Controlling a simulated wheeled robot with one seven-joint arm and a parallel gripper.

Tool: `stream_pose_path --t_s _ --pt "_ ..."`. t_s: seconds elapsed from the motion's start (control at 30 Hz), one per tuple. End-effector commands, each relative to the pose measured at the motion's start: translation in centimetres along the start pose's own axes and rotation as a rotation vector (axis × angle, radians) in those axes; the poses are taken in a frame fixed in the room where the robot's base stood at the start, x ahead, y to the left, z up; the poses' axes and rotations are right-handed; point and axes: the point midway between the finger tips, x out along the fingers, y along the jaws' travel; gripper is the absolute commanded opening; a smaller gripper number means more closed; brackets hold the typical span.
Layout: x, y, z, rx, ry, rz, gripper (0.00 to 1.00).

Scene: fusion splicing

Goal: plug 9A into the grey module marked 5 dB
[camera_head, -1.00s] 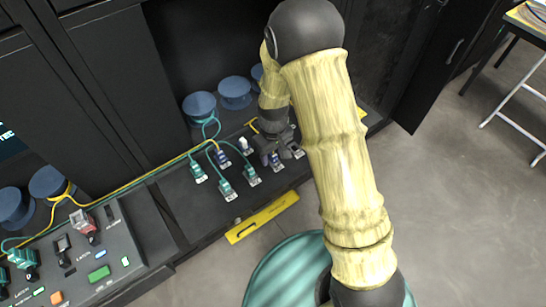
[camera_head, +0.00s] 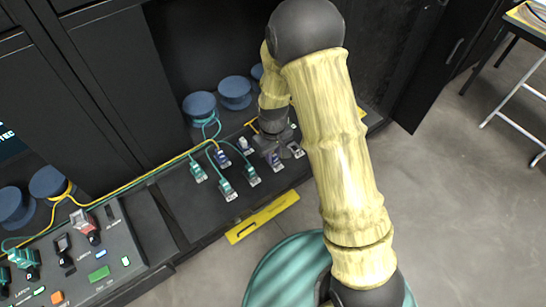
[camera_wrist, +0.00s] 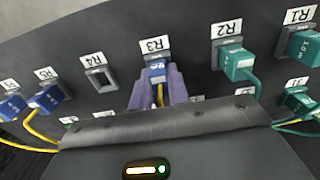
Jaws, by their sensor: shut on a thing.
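My gripper (camera_head: 272,153) is low over the right part of the black panel. In the wrist view its purple fingers (camera_wrist: 158,86) stand on both sides of a blue plug (camera_wrist: 157,69) with a yellow cable and are shut on it. The plug is at the grey port marked R3 (camera_wrist: 154,45); I cannot tell how deep it sits. Its own label is too small to read, so I cannot confirm 9A. No module marked 5 dB is legible in either view.
Green plugs sit at R2 (camera_wrist: 237,64) and R1 (camera_wrist: 302,46). The port marked R4 (camera_wrist: 101,77) is empty. Blue plugs with yellow cables (camera_wrist: 47,97) are at the left. Other plugs with green cables (camera_head: 227,190) stand beside my gripper. A yellow level (camera_head: 262,217) lies along the front.

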Motion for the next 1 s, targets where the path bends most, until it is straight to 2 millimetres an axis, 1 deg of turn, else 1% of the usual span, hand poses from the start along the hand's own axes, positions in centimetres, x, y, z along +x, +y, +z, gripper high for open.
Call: stream_pose_path --t_s 1.0 --pt "-3.3 0.0 0.0 0.000 0.000 0.000 0.00"
